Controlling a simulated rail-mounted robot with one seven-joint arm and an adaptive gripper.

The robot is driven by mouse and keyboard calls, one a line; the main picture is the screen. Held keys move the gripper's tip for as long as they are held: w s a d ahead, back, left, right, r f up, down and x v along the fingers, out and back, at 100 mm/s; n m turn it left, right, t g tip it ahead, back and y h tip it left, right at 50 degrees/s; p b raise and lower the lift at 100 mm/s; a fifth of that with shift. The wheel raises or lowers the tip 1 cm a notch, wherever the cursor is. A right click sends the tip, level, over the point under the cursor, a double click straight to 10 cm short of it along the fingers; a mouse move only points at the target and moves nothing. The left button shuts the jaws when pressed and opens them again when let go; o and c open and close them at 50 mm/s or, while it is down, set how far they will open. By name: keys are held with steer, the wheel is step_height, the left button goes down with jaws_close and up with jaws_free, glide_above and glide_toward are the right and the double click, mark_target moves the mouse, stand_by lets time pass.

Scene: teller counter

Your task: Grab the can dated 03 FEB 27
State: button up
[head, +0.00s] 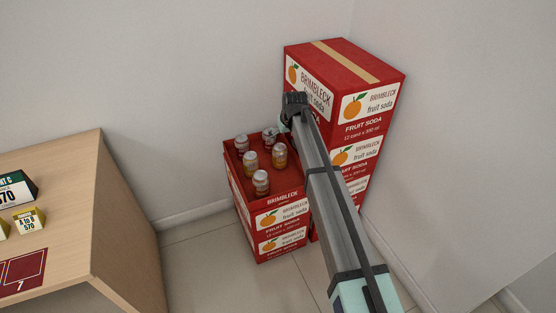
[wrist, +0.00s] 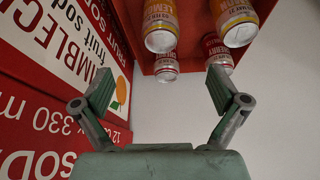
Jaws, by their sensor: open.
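Several soda cans stand in the open red top crate (head: 230,165) of the shorter stack. In the head view, a can (head: 241,142) is at the back left and another (head: 270,134) at the back right. Two orange-yellow cans (head: 250,160) (head: 279,157) are in the middle, and one can (head: 261,182) is at the front. The wrist view shows a yellow can (wrist: 160,28), an orange can (wrist: 236,22) and two red-banded cans (wrist: 166,67) (wrist: 218,54). My gripper (wrist: 160,92) is open and empty, apart from the cans.
A taller stack of red Brimbleck fruit soda boxes (head: 370,105) stands right beside the crate, close to my gripper. White walls (head: 200,60) close in behind and at the right. A wooden counter (head: 90,215) with small price signs is at the left.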

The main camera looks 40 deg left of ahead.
mark_target(281, 149)
steer(key=x, duration=1)
steer(key=shift+w+f, duration=0.1)
steer(key=shift+f, duration=0.15)
steer(key=shift+s+d+x, duration=0.1)
steer(key=shift+x, duration=1.5)
steer(key=shift+s+d+x, duration=0.1)
steer(key=shift+s+x, duration=0.05)
steer(key=shift+x, duration=1.5)
steer(key=c, duration=1.6)
